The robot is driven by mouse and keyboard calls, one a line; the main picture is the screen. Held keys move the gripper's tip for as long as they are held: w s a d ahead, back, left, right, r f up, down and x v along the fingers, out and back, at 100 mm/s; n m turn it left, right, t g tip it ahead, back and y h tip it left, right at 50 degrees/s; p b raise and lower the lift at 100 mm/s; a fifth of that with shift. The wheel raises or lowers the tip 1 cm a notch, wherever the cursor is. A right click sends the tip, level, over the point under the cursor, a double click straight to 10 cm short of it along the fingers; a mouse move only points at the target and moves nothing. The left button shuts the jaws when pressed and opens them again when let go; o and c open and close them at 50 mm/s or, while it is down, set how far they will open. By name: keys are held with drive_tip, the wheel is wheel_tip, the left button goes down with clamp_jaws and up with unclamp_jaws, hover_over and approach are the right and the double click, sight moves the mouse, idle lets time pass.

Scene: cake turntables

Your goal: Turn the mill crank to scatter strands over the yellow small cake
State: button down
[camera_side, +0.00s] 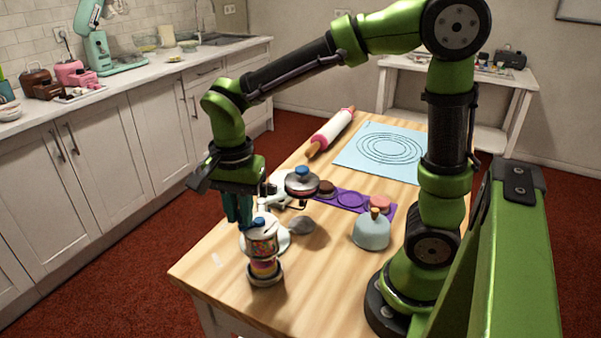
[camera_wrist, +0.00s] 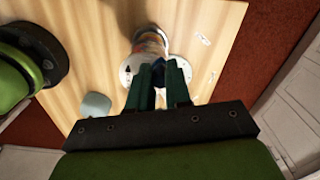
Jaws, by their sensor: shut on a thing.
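The mill (camera_side: 262,240) is a clear jar of coloured strands with a blue knob on top, in the side view. The fingers hide the crank itself. In the wrist view the fingers (camera_wrist: 160,72) reach to the mill (camera_wrist: 151,42), which is partly covered and blurred there.
A pale blue dome (camera_side: 371,231) stands to the right. A blue mat (camera_side: 383,150) and a rolling pin (camera_side: 332,130) lie at the back. The table's front left is clear.

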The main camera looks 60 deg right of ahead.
drive_tip(key=shift+s+a, duration=0.35)
drive_tip(key=shift+a, duration=0.1)
drive_tip(key=shift+s, duration=0.15)
drive_tip(key=shift+s+a, duration=0.15)
drive_tip(key=shift+s, duration=0.45)
drive_tip(key=shift+s+d, duration=0.2)
drive_tip(key=shift+s, duration=0.5)
drive_tip(key=c, duration=1.1)
unclamp_jaws()
drive_tip(key=shift+o, duration=0.3)
drive_tip(key=shift+d, duration=0.1)
